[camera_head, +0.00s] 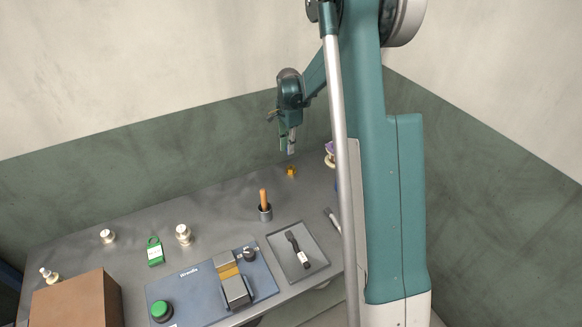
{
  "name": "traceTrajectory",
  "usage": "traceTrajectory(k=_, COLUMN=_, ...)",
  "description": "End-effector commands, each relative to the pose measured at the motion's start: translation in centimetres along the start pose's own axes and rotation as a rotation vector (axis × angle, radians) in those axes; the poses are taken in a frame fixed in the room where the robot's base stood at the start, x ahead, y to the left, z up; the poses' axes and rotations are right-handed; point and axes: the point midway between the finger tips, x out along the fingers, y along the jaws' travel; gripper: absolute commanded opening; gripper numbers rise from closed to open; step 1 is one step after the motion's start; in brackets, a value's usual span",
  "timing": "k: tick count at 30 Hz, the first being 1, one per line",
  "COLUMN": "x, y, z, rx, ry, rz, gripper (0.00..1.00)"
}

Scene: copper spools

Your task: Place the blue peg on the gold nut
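A small gold nut (291,171) lies on the grey worktop near the back wall. My gripper (287,149) points down above the nut and a little to its left in the picture, apart from it. Its fingers look close together, but they are too small to show whether they hold anything. I cannot make out a blue peg for certain. A narrow bluish edge (337,184) shows beside my arm, mostly hidden by it.
An orange-handled tool (263,197) stands in a dark cup (265,212). A grey tray (318,252) holds a black tool. A blue control box (190,289), a brown box (78,304), a green tag (155,252) and pale spools (183,234) occupy the front and left. The back middle is clear.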

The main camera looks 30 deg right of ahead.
Motion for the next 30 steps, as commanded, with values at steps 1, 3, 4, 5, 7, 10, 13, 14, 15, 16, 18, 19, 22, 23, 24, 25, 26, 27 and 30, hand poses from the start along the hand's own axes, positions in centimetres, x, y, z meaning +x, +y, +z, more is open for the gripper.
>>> traceTrajectory(k=1, x=-0.2, y=-0.7, z=-0.7, rx=0.005, ry=0.000, rz=0.000, gripper=0.09)
traceTrajectory(k=3, x=-0.3, y=-1.2, z=-1.3, rx=0.009, ry=0.000, rz=0.000, gripper=0.09)
traceTrajectory(k=4, x=-0.3, y=-1.4, z=-1.5, rx=0.011, ry=0.000, rz=0.000, gripper=0.09)
traceTrajectory(k=5, x=-0.4, y=-1.6, z=-1.6, rx=0.012, ry=0.000, rz=0.000, gripper=0.09)
traceTrajectory(k=7, x=-0.4, y=-1.9, z=-1.9, rx=0.015, ry=0.000, rz=-0.001, gripper=0.09)
traceTrajectory(k=10, x=-0.4, y=-2.0, z=-2.1, rx=0.016, ry=0.000, rz=-0.001, gripper=0.09)
traceTrajectory(k=13, x=-0.4, y=-2.0, z=-2.1, rx=0.016, ry=0.000, rz=-0.001, gripper=0.09)
traceTrajectory(k=14, x=-0.4, y=-2.0, z=-2.1, rx=0.016, ry=0.000, rz=-0.001, gripper=0.09)
traceTrajectory(k=15, x=-0.4, y=-2.0, z=-2.1, rx=0.016, ry=0.000, rz=-0.001, gripper=0.09)
traceTrajectory(k=16, x=-0.4, y=-2.0, z=-2.1, rx=0.015, ry=0.000, rz=-0.001, gripper=0.09)
traceTrajectory(k=18, x=-0.3, y=-2.0, z=-2.1, rx=0.015, ry=0.000, rz=-0.001, gripper=0.09)
traceTrajectory(k=19, x=-0.3, y=-2.0, z=-2.1, rx=0.015, ry=0.000, rz=-0.001, gripper=0.09)
traceTrajectory(k=22, x=0.1, y=-2.0, z=-2.1, rx=0.015, ry=0.000, rz=-0.001, gripper=0.09)
traceTrajectory(k=23, x=0.4, y=-2.0, z=-2.1, rx=0.015, ry=0.000, rz=-0.001, gripper=0.09)
traceTrajectory(k=24, x=0.7, y=-2.0, z=-2.1, rx=0.015, ry=0.000, rz=-0.001, gripper=0.09)
traceTrajectory(k=25, x=1.1, y=-2.0, z=-2.1, rx=0.015, ry=0.000, rz=-0.001, gripper=0.09)
traceTrajectory(k=26, x=1.4, y=-2.0, z=-2.1, rx=0.015, ry=0.000, rz=-0.001, gripper=0.09)
traceTrajectory(k=27, x=2.0, y=-2.0, z=-2.1, rx=0.015, ry=0.000, rz=-0.001, gripper=0.09)
traceTrajectory(k=30, x=3.5, y=-2.0, z=-2.1, rx=0.015, ry=0.000, rz=-0.001, gripper=0.09)
